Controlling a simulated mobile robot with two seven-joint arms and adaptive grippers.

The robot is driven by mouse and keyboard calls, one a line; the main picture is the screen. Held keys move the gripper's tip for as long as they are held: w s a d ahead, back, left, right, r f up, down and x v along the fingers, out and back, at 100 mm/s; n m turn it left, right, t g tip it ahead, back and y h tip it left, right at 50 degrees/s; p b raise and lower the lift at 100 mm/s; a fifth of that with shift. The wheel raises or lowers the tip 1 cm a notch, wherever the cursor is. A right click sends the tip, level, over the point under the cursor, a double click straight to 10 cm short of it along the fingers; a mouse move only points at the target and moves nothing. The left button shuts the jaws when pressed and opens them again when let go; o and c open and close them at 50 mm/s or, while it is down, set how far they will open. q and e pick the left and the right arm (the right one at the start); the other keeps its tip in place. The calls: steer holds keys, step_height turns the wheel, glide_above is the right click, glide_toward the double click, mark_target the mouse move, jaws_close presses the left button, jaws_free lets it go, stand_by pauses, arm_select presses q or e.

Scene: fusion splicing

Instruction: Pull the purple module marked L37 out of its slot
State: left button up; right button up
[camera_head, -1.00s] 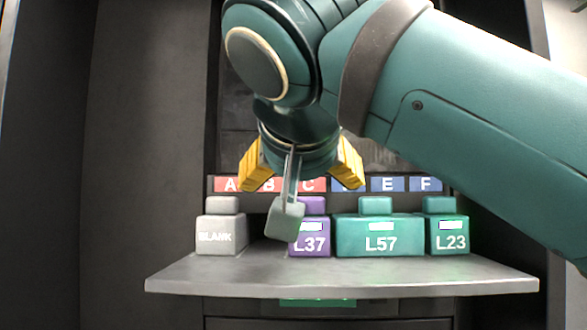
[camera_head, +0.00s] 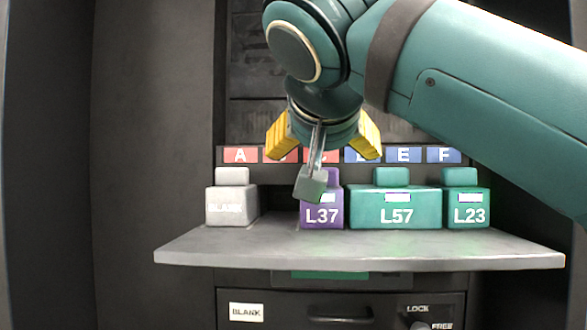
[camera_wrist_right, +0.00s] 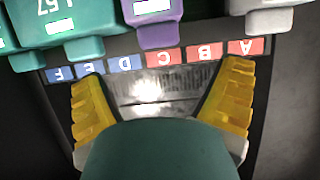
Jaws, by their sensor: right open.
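The purple module L37 (camera_head: 322,212) sits on the grey shelf (camera_head: 360,253) between the grey BLANK block and the wide teal L57. A small grey block on a bracket at my right wrist hides part of its upper left in the head view. Its upper part also shows at the top of the right wrist view (camera_wrist_right: 155,30). My right gripper (camera_head: 325,150) is open, its yellow fingers spread and empty, in front of the letter labels above and behind the modules. In the right wrist view the fingers (camera_wrist_right: 164,72) are apart, away from L37. My left gripper is not in view.
Beside L37 are the BLANK block (camera_head: 231,205), the teal L57 (camera_head: 396,210) and the teal L23 (camera_head: 467,210). Red and blue letter labels (camera_head: 403,155) run behind them. Below the shelf is a panel with a handle (camera_head: 340,316). The front strip of the shelf is clear.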

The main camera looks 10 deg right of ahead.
steer(key=x, duration=0.9)
steer(key=shift+w+d, duration=0.1)
steer(key=shift+w, duration=0.1)
steer(key=shift+c, duration=0.2)
steer(key=c, duration=1.4)
